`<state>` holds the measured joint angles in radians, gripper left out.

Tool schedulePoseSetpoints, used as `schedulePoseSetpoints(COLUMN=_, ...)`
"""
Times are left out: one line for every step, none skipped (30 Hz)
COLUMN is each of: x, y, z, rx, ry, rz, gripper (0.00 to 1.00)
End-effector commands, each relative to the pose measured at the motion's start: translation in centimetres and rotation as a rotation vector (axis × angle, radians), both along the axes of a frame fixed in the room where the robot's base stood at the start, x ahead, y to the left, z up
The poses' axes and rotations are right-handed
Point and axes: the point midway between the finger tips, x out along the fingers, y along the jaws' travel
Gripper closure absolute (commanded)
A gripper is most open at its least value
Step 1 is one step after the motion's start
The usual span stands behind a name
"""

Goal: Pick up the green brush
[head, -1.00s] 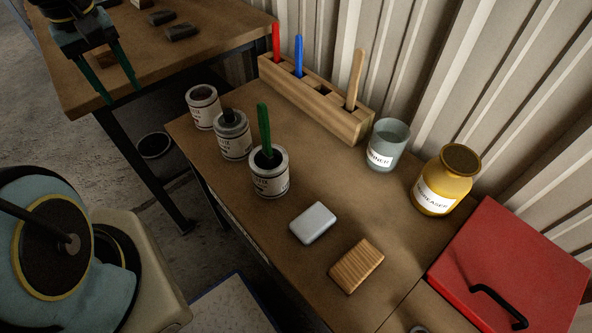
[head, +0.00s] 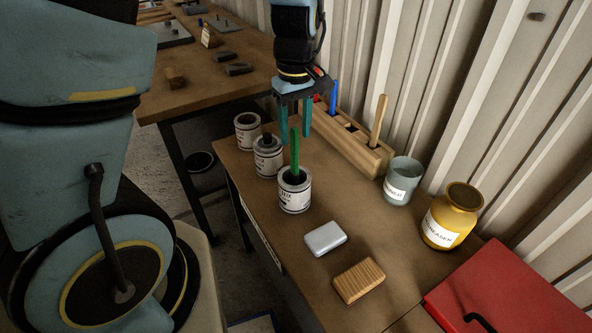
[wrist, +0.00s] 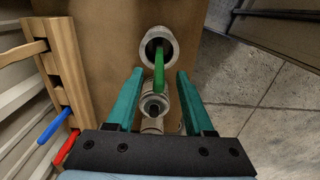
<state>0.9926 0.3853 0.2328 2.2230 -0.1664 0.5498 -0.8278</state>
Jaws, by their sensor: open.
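The green brush (head: 295,152) stands upright in the front tin (head: 295,194), its handle rising out of the opening. In the wrist view the green brush (wrist: 159,72) leans out of the tin (wrist: 157,45), beyond my fingertips and between their lines. My gripper (head: 294,138) is open and empty, its teal fingers pointing down behind and above the brush handle. In the wrist view my gripper (wrist: 160,72) shows both fingers spread apart. The brush's lower end is hidden inside the tin.
Two more tins, the middle one (head: 268,157) and the far one (head: 248,131), stand close behind. A wooden rack (head: 360,150) holds blue, red and wooden handles. A glass jar (head: 402,181), yellow jar (head: 452,217), grey block (head: 325,239), wooden block (head: 359,281) and red box (head: 500,290) stand to the right.

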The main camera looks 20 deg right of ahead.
Motion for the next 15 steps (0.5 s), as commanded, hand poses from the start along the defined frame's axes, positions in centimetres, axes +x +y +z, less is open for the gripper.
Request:
schedulePoseSetpoints(x=0.0, y=0.0, z=-0.2, rx=0.001, ry=0.001, rz=0.0, gripper=0.47)
schedulePoseSetpoints(x=0.0, y=0.0, z=-0.4, rx=0.001, ry=0.001, rz=0.0, gripper=0.47)
schedulePoseSetpoints(x=0.1, y=0.0, z=-0.7, rx=0.002, ry=0.001, rz=-0.001, gripper=0.47)
schedulePoseSetpoints(x=0.1, y=0.0, z=-1.0, rx=0.003, ry=0.002, rz=-0.001, gripper=0.47)
schedulePoseSetpoints(x=0.1, y=0.0, z=-1.3, rx=0.003, ry=0.003, rz=0.0, gripper=0.47)
schedulePoseSetpoints(x=0.2, y=0.1, z=-1.8, rx=0.004, ry=0.003, rz=0.001, gripper=0.47)
schedulePoseSetpoints(x=0.3, y=0.1, z=-2.2, rx=0.004, ry=0.003, rz=0.002, gripper=0.47)
schedulePoseSetpoints(x=0.4, y=0.1, z=-2.6, rx=0.004, ry=0.003, rz=0.001, gripper=0.47)
schedulePoseSetpoints(x=0.4, y=0.0, z=-3.1, rx=0.004, ry=0.003, rz=0.0, gripper=0.47)
schedulePoseSetpoints(x=0.4, y=0.0, z=-3.6, rx=0.003, ry=0.003, rz=0.0, gripper=0.47)
schedulePoseSetpoints(x=0.4, y=0.0, z=-4.0, rx=0.003, ry=0.003, rz=0.0, gripper=0.47)
schedulePoseSetpoints(x=0.4, y=0.0, z=-4.4, rx=0.002, ry=0.001, rz=0.001, gripper=0.47)
schedulePoseSetpoints(x=0.4, y=0.0, z=-4.7, rx=0.002, ry=0.001, rz=0.0, gripper=0.47)
schedulePoseSetpoints(x=0.4, y=0.0, z=-4.9, rx=0.002, ry=0.002, rz=0.0, gripper=0.47)
schedulePoseSetpoints(x=0.4, y=0.0, z=-5.1, rx=0.001, ry=0.001, rz=0.0, gripper=0.47)
